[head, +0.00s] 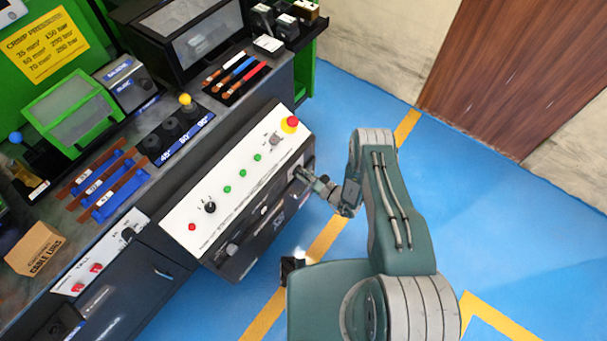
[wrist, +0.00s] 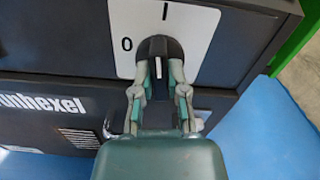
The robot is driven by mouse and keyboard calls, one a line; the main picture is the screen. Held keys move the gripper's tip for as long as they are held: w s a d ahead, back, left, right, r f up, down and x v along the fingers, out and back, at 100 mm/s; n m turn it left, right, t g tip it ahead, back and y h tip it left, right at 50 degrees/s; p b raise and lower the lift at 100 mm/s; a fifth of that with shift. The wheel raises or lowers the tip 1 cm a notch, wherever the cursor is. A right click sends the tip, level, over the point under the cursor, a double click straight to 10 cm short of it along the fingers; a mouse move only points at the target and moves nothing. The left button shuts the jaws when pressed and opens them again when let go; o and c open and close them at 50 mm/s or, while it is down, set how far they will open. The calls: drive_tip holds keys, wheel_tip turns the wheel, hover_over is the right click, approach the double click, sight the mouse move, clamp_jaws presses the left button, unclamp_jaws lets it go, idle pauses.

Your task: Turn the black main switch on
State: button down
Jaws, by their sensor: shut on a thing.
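The black main switch (wrist: 158,48) is a rotary knob on a white plate (wrist: 199,29) with a "0" on its left and an "I" above. My gripper (wrist: 162,74) is shut on the knob, one finger on each side. In the head view my gripper (head: 305,175) reaches the right end of the machine's dark front face, where the arm mostly hides the switch.
The sloped white control panel (head: 235,190) above the switch carries green buttons, a black selector (head: 210,207) and a red emergency stop (head: 291,123) on yellow. The bench top (head: 165,165) holds blue tools and boxes. The blue floor (head: 510,220) to the right is clear.

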drive_tip(key=shift+s+f+m, duration=0.15)
drive_tip(key=shift+m, duration=0.75)
drive_tip(key=c, duration=0.7)
unclamp_jaws()
drive_tip(key=shift+o, duration=0.2)
drive_tip(key=v, duration=1.2)
